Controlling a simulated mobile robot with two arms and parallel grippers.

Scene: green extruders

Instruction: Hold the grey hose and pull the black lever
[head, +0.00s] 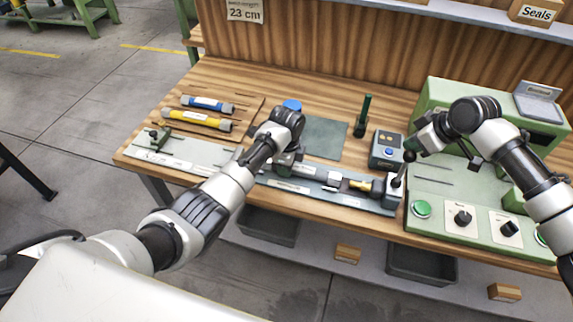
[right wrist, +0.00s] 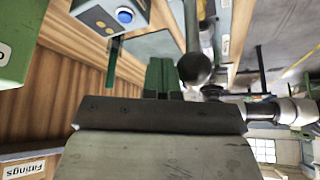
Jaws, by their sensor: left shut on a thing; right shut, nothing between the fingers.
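The black lever (head: 397,178) stands at the right end of the grey clamp fixture on the bench, with a round black knob (head: 409,156) on top. The knob also shows large in the right wrist view (right wrist: 195,68). My right gripper (head: 412,145) is shut and empty, its green fingers (right wrist: 162,76) close beside the knob; I cannot tell whether they touch it. My left gripper (head: 286,168) is low over the fixture, shut on what seems to be the grey hose (head: 333,179). My left arm and gripper hide most of that hose and the grip.
A blue hose (head: 207,103) and a yellow hose (head: 197,121) lie at the bench's left. A small box with a blue button (head: 387,147) stands behind the lever. A green machine (head: 448,205) with buttons and knobs fills the right. A dark green post (head: 363,115) stands behind.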

